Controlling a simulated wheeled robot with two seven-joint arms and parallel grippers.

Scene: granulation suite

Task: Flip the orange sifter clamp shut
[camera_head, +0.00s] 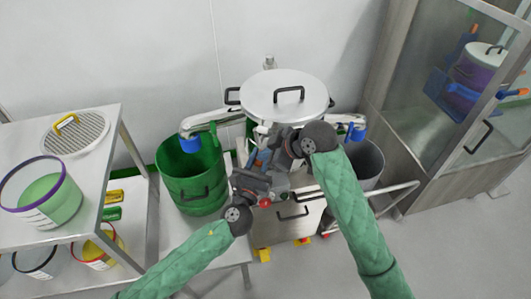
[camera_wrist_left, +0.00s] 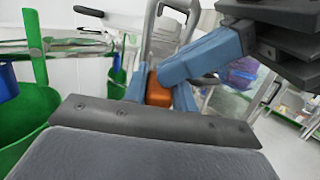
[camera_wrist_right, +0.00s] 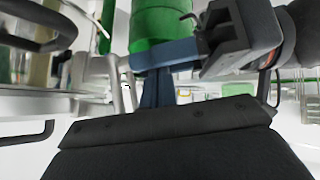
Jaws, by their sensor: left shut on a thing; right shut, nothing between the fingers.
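The orange sifter clamp (camera_wrist_left: 158,93) shows in the left wrist view as a small orange block below a grey metal frame (camera_wrist_left: 166,34). My left gripper (camera_wrist_left: 157,88) has its blue fingers shut on this orange part. My right gripper (camera_wrist_right: 155,88) is shut and empty, close to a metal bar (camera_wrist_right: 116,84). I cannot tell whether the clamp is fully closed.
A green bin (camera_head: 189,190) stands left of the sifter and a grey bin (camera_head: 366,160) right of it. A steel table (camera_head: 100,150) with a green-filled tub (camera_head: 45,198) is at the left. A glass-doored cabinet (camera_head: 415,120) stands at the right. My two arms are close together.

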